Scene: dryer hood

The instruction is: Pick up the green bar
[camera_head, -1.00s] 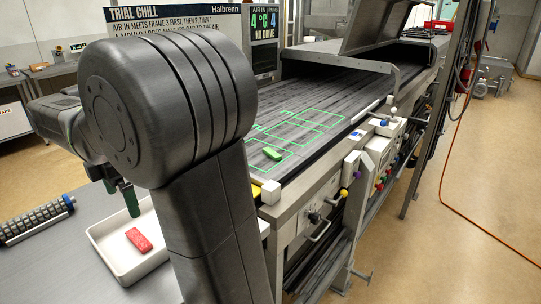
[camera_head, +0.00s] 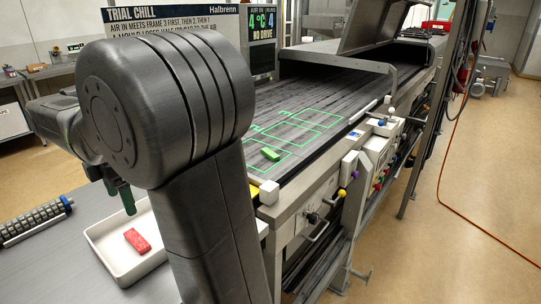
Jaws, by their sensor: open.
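A small green bar (camera_head: 271,154) lies on the dark slatted belt (camera_head: 345,85) of the machine, inside the nearest of several green-outlined frames. My gripper (camera_head: 126,198) is at the left, partly hidden behind my arm. It points down over the back of a white tray, well left of the green bar and apart from it. Its jaws are open, and I see nothing between them. My arm stands between the tray and the belt in this view.
The white tray (camera_head: 97,239) holds a red bar (camera_head: 137,241) on a grey table. A roller strip (camera_head: 35,220) lies at the left. A raised hood (camera_head: 374,28) stands over the far belt. A white block (camera_head: 269,192) sits at the belt's near corner.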

